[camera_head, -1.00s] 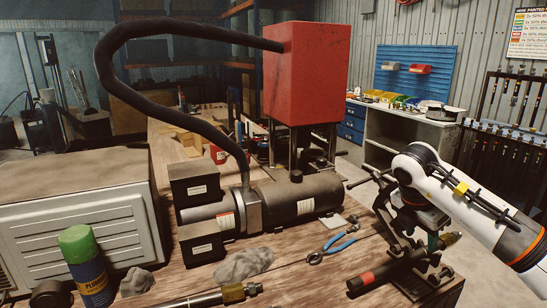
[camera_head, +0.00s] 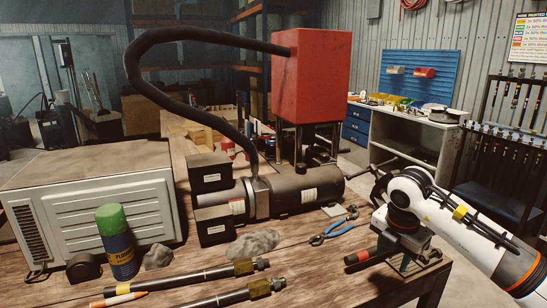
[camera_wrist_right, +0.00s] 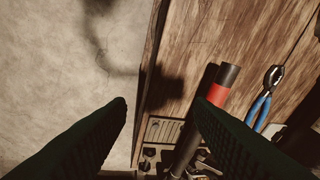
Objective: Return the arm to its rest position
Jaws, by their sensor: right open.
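My right arm (camera_head: 475,235) comes in from the right in the head view, its wrist above the table's right front corner. The gripper points down there and is partly hidden by the wrist. In the right wrist view my right gripper (camera_wrist_right: 160,103) is open with nothing between its two dark fingers. Its right finger overlaps a dark hose with a red band (camera_wrist_right: 217,94) in the picture; I cannot tell whether they touch. My left gripper is not in view.
Blue-handled pliers (camera_head: 332,234) lie near the red-banded hose (camera_head: 360,257). A crimper with a red box (camera_head: 311,75) stands behind. Brass-fitted hoses (camera_head: 190,278), a green-capped can (camera_head: 118,245) and a grey case (camera_head: 100,205) occupy the left. Open floor shows beside the table edge (camera_wrist_right: 158,30).

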